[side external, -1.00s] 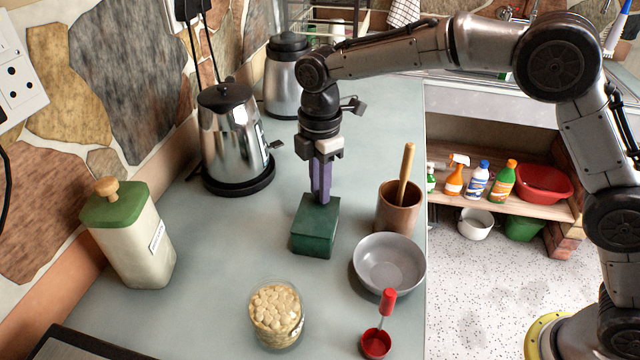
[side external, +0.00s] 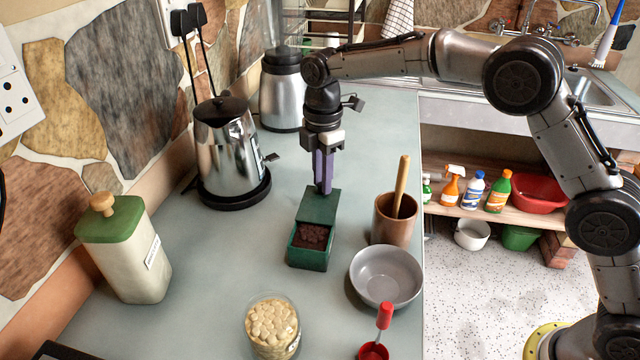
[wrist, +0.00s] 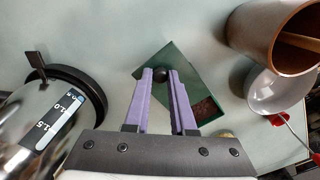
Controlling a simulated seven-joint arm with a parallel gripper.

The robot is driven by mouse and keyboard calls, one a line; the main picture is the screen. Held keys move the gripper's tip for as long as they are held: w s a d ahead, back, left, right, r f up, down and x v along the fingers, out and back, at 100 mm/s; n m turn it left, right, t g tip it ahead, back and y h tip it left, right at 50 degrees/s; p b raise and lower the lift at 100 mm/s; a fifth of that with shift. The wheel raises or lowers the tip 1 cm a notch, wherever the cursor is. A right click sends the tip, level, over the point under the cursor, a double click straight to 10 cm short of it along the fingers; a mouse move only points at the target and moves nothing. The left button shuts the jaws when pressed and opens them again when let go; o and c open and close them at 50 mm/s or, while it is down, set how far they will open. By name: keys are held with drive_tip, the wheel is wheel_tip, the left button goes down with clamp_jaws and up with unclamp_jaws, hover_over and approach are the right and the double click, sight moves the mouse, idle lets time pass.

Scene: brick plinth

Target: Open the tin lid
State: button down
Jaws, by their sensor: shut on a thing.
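The green tin (side external: 308,258) stands on the counter with dark brown contents showing in its front part. Its green lid (side external: 318,206) is raised or shifted toward the back, above the tin's rear side; whether it still touches the tin I cannot tell. My gripper (side external: 324,188) points down with its purple fingers at the lid. In the wrist view, my gripper (wrist: 160,76) is shut on the lid's dark round knob (wrist: 160,74). The green lid (wrist: 150,55) lies under the fingers, and the tin's brown contents (wrist: 205,108) show to the right of it.
A brown mug with a wooden pestle (side external: 394,220) and a grey bowl (side external: 386,276) stand close on the right. A glass jar (side external: 272,328) and red scoop (side external: 373,352) are in front. A steel kettle (side external: 228,155) and a cream canister (side external: 128,255) stand left. The counter left of the tin is clear.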

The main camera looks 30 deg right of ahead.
drive_tip(key=c, duration=0.7)
unclamp_jaws()
drive_tip(key=shift+c, duration=0.2)
drive_tip(key=shift+r, duration=0.1)
wheel_tip(320, 180, up, 14)
